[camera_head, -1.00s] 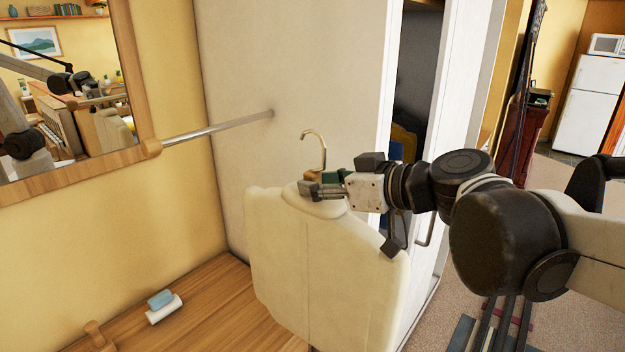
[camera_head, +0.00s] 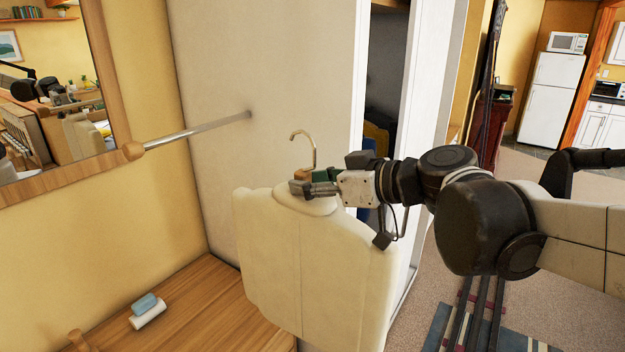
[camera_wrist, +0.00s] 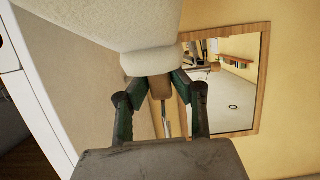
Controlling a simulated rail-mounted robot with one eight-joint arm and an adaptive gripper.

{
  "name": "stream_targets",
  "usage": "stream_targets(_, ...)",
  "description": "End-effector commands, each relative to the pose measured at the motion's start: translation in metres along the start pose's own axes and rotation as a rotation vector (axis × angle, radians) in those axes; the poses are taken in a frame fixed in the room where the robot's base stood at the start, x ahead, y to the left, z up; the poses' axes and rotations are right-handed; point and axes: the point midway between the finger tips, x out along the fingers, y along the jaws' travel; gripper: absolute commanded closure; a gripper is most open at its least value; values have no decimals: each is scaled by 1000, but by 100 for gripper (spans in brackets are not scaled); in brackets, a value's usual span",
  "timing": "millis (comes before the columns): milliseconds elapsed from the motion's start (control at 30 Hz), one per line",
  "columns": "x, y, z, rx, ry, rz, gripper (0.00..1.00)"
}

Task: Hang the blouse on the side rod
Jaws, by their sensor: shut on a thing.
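The cream blouse (camera_head: 318,270) hangs upright on a hanger with a metal hook (camera_head: 305,146). My gripper (camera_head: 305,188) is shut on the hanger at the blouse's collar, just below the hook. In the wrist view my gripper's two fingers (camera_wrist: 160,100) close around the wooden hanger neck (camera_wrist: 160,88), with the blouse (camera_wrist: 150,30) beyond. The side rod (camera_head: 200,130) is a metal bar between a wooden knob at the mirror frame and the white panel. The hook is to the right of the rod and apart from it in the head view.
A wooden surface (camera_head: 215,300) lies below the rod, with a blue and a white roll-like item (camera_head: 147,310) on it. A mirror (camera_head: 50,110) hangs at left. The white wardrobe panel (camera_head: 270,70) stands behind the blouse. Nothing hangs on the rod.

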Motion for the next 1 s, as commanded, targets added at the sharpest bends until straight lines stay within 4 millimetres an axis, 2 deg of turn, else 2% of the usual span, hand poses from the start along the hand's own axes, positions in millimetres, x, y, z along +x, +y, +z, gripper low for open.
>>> stream_targets(1000, 56, 0, -17, 0, 1, 0, 100)
